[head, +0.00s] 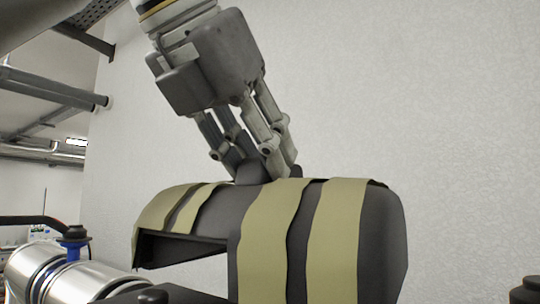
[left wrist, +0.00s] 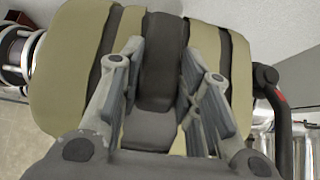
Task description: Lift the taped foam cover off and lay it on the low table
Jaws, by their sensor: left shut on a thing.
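The foam cover (head: 380,235) is a dark grey, rounded shell with several olive-tan tape strips across it. It fills the lower middle of the head view, and its left part shows an open, dark underside. My left gripper (head: 262,172) comes down from above and is shut on a raised dark part at the cover's top. In the left wrist view, the taped cover (left wrist: 65,75) spreads out behind the fingers, with a dark ridge between the fingers of my left gripper (left wrist: 163,60). The cover's lower edge is cut off, so its clearance below cannot be told. The low table and my right gripper are not seen.
Shiny metal-clad pipes (head: 95,282) with a blue valve (head: 74,243) stand close at the cover's left. Wall pipes (head: 50,88) run at the upper left. A pale wall (head: 430,100) lies behind. A dark object (head: 525,289) shows at the lower right.

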